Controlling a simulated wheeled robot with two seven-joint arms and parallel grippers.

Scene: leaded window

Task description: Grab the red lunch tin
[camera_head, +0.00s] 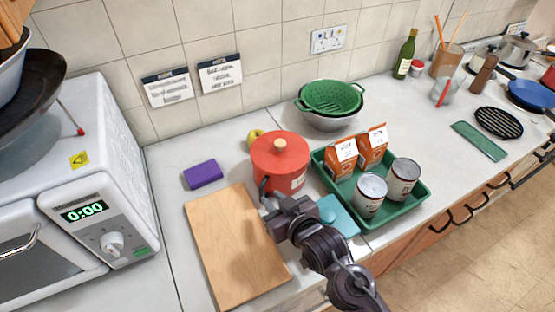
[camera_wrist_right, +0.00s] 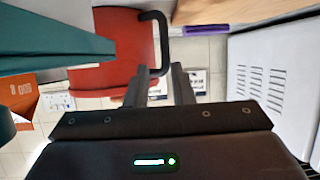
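The red lunch tin (camera_head: 283,168) stands upright on the counter in the head view, with a red lid, a pale round knob and a dark handle on its front left side. In the right wrist view, the tin (camera_wrist_right: 113,45) fills the upper left, with its black handle (camera_wrist_right: 163,35) towards the fingers. My right gripper (camera_head: 268,200) is close in front of the tin at the handle. In the wrist view, its fingers (camera_wrist_right: 159,72) are apart, with the handle's near end between or just beyond their tips; contact cannot be told. My left gripper is not in view.
A wooden board (camera_head: 232,250) lies left of the gripper. A green tray (camera_head: 417,203) with cartons and cans stands right of the tin. A teal object (camera_head: 337,215) lies close beside the gripper. A purple block (camera_head: 203,174) and a yellow fruit (camera_head: 255,135) are nearby.

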